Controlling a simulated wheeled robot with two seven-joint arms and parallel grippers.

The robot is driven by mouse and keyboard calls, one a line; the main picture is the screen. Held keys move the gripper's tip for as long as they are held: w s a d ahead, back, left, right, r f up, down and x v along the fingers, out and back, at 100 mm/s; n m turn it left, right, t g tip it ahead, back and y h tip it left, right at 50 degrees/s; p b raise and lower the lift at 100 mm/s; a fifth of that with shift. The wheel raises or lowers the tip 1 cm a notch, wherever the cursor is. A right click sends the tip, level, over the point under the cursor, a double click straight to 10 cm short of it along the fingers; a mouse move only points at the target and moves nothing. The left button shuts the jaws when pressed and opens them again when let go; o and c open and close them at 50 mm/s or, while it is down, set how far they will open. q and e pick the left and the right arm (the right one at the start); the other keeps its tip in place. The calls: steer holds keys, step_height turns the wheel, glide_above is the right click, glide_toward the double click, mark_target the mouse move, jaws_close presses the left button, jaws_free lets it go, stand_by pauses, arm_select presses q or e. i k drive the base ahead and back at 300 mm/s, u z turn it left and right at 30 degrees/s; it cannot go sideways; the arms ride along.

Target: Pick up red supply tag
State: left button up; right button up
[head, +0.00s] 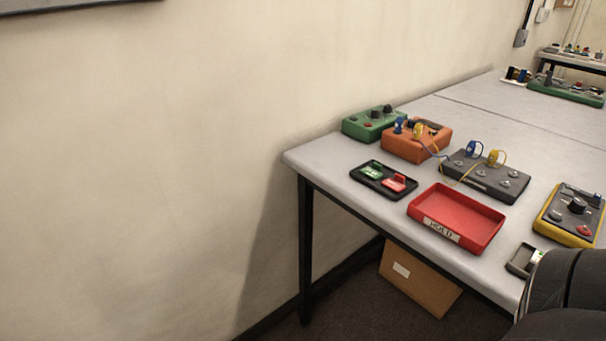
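The red supply tag (394,183) lies in a small black tray (361,178) near the left front corner of the table. A green tag (371,172) lies beside it in the same tray, to its left. Neither of my grippers shows in the head view. A dark, rounded part at the lower right looks like one of my arm links, well away from the tag.
The grey table (325,155) also holds a red tray (459,209) labelled HOLD, a green box (370,123), an orange box (412,144), a grey box with plugs (486,180) and a yellow-edged box (569,216). A cardboard box (420,280) stands underneath.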

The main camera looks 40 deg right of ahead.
mark_target(396, 184)
steer(key=u, duration=0.3)
steer(key=k, duration=1)
steer(key=z, duration=1)
steer(key=i, duration=0.45)
